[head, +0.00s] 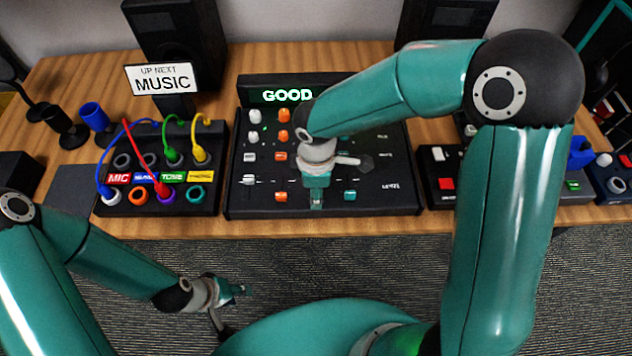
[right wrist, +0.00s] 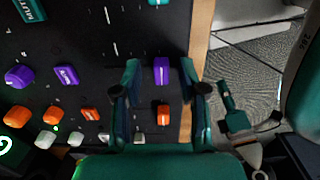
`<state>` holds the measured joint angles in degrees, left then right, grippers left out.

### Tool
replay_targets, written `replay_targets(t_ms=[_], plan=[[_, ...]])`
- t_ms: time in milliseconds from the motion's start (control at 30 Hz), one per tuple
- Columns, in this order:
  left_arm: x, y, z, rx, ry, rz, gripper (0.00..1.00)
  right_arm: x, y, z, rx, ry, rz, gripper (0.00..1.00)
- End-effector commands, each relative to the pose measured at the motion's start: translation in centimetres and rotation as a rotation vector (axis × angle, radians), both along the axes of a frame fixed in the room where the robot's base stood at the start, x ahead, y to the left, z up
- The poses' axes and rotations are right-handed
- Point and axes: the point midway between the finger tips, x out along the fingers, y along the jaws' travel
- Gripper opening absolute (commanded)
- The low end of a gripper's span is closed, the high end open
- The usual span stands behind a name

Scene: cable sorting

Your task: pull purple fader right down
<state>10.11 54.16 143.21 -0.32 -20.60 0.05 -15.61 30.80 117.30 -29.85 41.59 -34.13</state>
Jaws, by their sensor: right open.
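The purple fader (right wrist: 161,70) shows in the right wrist view, near the mixer's front edge and between the spread fingers of my right gripper (right wrist: 160,66). I cannot tell whether a finger touches it. In the head view my right gripper (head: 317,203) hangs over the front part of the black mixer (head: 240,205) and hides the purple fader. My left gripper (head: 231,303) is open and empty over the carpet, in front of the desk. It also shows in the right wrist view (right wrist: 247,106).
An orange fader (right wrist: 163,114) and a teal fader (right wrist: 157,3) flank the purple one. A purple button (right wrist: 66,75) and purple knob (right wrist: 18,76) sit farther back. A cable box (head: 160,208) stands left of the mixer, and a button box (head: 438,197) stands right.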

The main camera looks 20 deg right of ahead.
Motion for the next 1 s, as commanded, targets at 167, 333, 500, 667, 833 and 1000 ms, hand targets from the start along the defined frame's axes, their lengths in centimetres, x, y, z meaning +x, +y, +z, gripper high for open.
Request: replay_targets(t_ms=[167, 333, 500, 667, 833, 1000], plan=[[0.0, 0.0, 0.0, 0.0, 0.0, 0.0, 0.4, 0.1, 0.0, 1.7, 0.001, -0.005, 0.001, 0.42], [0.0, 0.0, 0.0, 0.0, 0.0, 0.0, 0.4, 0.2, 0.1, 4.8, 0.002, -0.007, 0.0, 0.42], [0.0, 0.0, 0.0, 0.0, 0.0, 0.0, 0.4, 0.2, 0.1, 8.2, 0.002, -0.006, 0.001, 0.42], [0.0, 0.0, 0.0, 0.0, 0.0, 0.0, 0.4, 0.2, 0.1, 10.6, 0.001, -0.003, 0.002, 0.42], [0.0, 0.0, 0.0, 0.0, 0.0, 0.0, 0.4, 0.1, 0.1, 11.7, 0.001, 0.0, 0.001, 0.42], [0.0, 0.0, 0.0, 0.0, 0.0, 0.0, 0.4, 0.1, 0.1, 11.8, 0.0, 0.001, 0.001, 0.42]])
